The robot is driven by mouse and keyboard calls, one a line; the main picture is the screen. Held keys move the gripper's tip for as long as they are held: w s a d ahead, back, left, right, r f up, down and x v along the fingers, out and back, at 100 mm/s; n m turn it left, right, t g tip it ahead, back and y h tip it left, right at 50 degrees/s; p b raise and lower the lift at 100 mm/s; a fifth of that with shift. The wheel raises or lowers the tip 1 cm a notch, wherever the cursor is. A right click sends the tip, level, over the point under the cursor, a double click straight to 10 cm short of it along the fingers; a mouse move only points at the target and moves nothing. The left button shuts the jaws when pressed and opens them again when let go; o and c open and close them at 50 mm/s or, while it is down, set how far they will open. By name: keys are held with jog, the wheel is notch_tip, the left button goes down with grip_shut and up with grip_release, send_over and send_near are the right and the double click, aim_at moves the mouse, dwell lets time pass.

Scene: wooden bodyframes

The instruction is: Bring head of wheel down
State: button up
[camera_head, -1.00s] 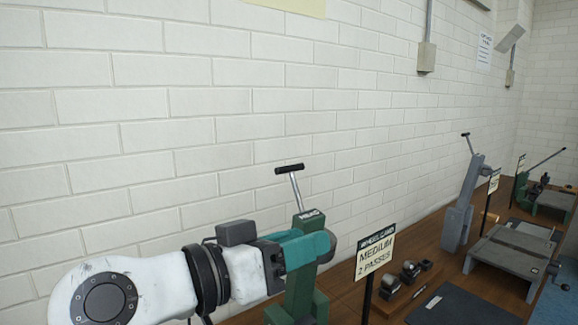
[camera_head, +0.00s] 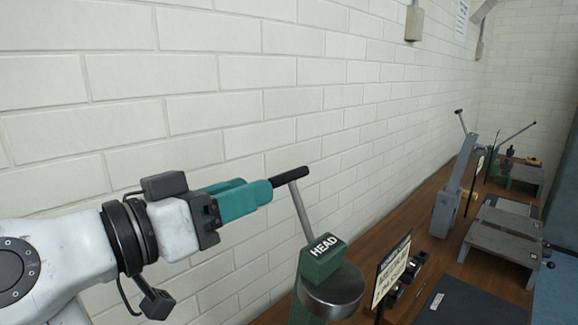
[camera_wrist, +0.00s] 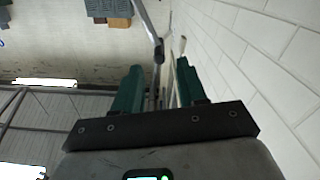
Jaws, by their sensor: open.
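The wheel's green post, marked HEAD (camera_head: 322,252), stands on the bench in the head view, with a grey metal wheel (camera_head: 332,290) at its side. A metal lever (camera_head: 301,215) rises from it, leaning left, with a black crossbar grip (camera_head: 290,177) on top. My gripper (camera_head: 268,188), with teal fingers, is at the left end of the grip; the head view does not show clearly whether they touch. In the wrist view my gripper (camera_wrist: 158,85) is open, and a thin lever (camera_wrist: 150,25) shows ahead between and beyond the fingers.
A sign on a post (camera_head: 392,270) stands right of the wheel and partly hides small metal parts. A dark mat (camera_head: 455,305), a grey lever press (camera_head: 452,200) and grey plates (camera_head: 500,240) lie farther right. A brick wall (camera_head: 250,70) runs close behind.

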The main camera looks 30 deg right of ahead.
aim_at(306, 169)
jog(key=p+x, duration=0.2)
jog(key=x, duration=0.8)
jog(key=shift+f+p, duration=0.1)
jog(key=shift+p, duration=0.2)
grip_shut()
